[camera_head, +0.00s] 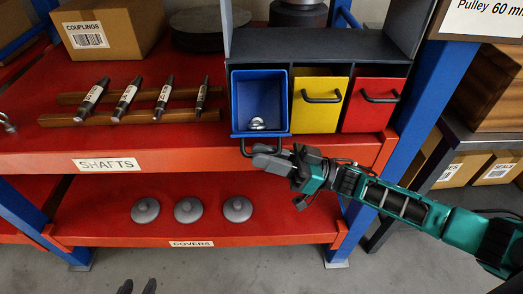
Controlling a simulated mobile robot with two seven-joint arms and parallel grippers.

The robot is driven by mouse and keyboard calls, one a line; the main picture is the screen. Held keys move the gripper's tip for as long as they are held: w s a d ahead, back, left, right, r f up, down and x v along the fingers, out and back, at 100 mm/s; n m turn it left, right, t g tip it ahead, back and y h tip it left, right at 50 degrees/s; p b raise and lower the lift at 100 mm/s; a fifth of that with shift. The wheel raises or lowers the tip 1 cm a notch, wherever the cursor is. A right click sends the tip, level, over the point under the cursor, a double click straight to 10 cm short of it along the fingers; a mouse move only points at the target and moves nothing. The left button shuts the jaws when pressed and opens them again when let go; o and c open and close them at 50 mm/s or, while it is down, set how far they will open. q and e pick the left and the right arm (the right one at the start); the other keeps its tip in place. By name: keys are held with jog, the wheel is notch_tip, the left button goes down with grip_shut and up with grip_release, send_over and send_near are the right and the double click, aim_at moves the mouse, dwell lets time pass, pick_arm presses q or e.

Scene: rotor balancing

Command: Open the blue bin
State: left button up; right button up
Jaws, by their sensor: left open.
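The blue bin (240,103) is the left one of three bins in a dark rack on the red shelf. It is tipped forward and its inside shows, with small shiny metal rings (257,124) at the bottom. Its dark handle (244,149) hangs at the front, below the bin's lip. My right gripper (266,158) reaches in from the right, and its grey fingers are at the handle. I cannot tell whether they grip it. My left gripper (137,287) shows only as two dark, separated fingertips at the bottom edge, empty and away from the bin.
A yellow bin (318,115) and a red bin (375,118) sit closed to the right. Several labelled shafts (128,98) lie on wooden rails to the left. Grey covers (188,210) lie on the lower shelf. A blue post (408,120) stands right of the rack.

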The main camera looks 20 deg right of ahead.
jog(key=shift+w+a+r, duration=0.2)
jog(key=shift+a, duration=0.3)
grip_shut()
